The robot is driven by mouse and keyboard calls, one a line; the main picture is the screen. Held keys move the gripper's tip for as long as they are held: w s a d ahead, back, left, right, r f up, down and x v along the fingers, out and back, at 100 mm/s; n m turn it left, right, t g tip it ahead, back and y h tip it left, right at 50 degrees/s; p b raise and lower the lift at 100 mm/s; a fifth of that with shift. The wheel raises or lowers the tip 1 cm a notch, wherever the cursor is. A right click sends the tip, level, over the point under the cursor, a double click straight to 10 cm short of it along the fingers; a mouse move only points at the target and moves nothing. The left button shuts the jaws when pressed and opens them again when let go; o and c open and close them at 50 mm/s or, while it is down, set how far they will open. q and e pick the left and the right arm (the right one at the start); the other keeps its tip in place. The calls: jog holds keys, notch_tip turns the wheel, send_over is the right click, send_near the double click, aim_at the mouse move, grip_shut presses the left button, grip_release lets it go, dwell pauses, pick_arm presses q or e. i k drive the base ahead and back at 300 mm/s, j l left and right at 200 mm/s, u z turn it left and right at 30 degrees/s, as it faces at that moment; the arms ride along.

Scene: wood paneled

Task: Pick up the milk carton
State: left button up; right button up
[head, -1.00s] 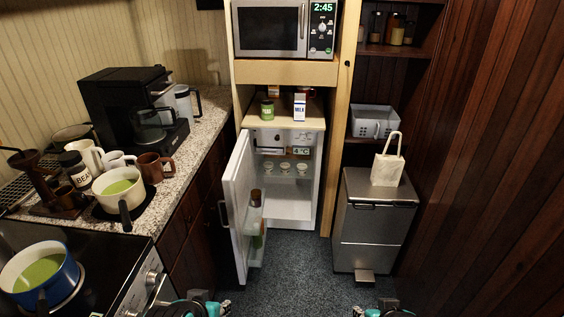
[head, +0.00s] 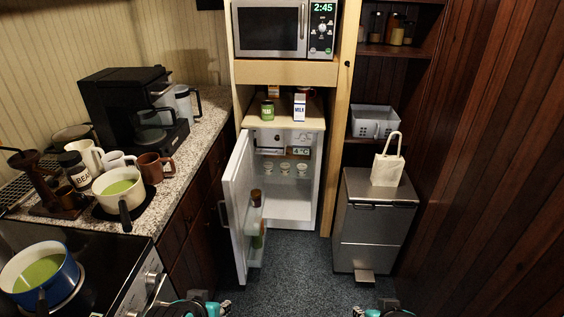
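The milk carton (head: 299,107) is white with a dark blue label. It stands upright on the wooden shelf (head: 284,122) above the small open fridge and below the microwave. My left gripper (head: 212,309) is at the bottom edge of the head view, left of centre, far in front of and below the carton. My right gripper (head: 368,312) is at the bottom edge, right of centre. Both are cut off by the frame, so their fingers cannot be judged. Neither is near the carton.
A green can (head: 267,109) stands left of the carton. The fridge door (head: 238,208) is open and juts forward on the left. A steel bin (head: 374,225) with a white bag (head: 387,168) stands at the right. The carpet (head: 297,275) between is clear.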

aim_at(300, 99)
jog(key=i+l+z, duration=0.1)
jog(key=i+l, duration=0.15)
jog(key=i, duration=0.2)
jog(key=i+l+z, duration=0.1)
jog(key=i, duration=0.3)
jog(key=l, duration=0.1)
